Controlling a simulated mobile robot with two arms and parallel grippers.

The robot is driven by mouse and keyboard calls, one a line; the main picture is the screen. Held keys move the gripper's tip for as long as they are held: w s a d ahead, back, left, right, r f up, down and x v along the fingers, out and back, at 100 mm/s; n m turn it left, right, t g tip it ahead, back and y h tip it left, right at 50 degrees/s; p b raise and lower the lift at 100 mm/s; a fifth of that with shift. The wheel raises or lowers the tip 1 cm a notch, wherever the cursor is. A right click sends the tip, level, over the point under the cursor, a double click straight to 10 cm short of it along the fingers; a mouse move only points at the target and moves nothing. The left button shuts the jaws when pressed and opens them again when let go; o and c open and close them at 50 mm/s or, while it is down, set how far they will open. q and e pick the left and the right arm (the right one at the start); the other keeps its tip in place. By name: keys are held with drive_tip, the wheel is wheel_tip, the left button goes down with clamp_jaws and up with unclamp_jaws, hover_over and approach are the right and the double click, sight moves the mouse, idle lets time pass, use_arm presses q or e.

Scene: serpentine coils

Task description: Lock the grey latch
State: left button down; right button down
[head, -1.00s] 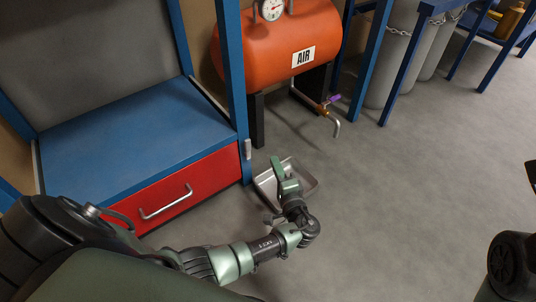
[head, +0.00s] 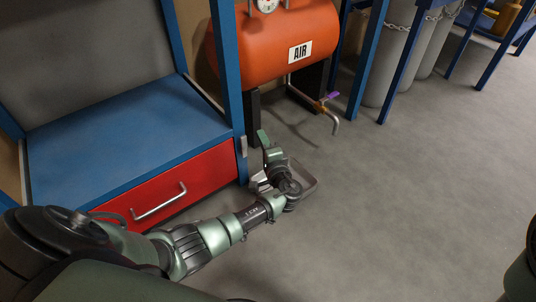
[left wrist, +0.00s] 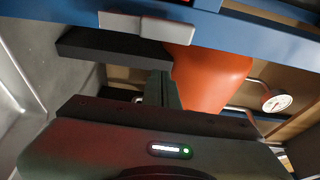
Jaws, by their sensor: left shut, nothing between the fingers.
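The grey latch (head: 243,147) is a small block on the blue post, at the right end of the red drawer (head: 165,187). In the left wrist view the latch (left wrist: 145,26) shows at the top as two grey pieces side by side on the blue frame. My left gripper (head: 263,138) is just right of the latch, apart from it, with its fingers shut and empty. Its fingertips also show in the left wrist view (left wrist: 162,82), below the latch. The drawer looks closed. My right gripper is out of view.
A metal tray (head: 307,190) lies on the floor, partly hidden behind my left wrist. The orange air tank (head: 270,48) stands behind on dark legs, with a bent pipe and purple-handled valve (head: 331,96). Floor to the right is clear.

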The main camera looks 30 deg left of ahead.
sight(243, 145)
use_arm(q)
drive_tip(key=shift+s+a, duration=0.3)
drive_tip(key=shift+s, duration=0.65)
drive_tip(key=shift+s+a, duration=0.25)
drive_tip(key=shift+s, duration=0.65)
drive_tip(key=shift+s+f+b, duration=0.1)
drive_tip(key=shift+b, duration=0.35)
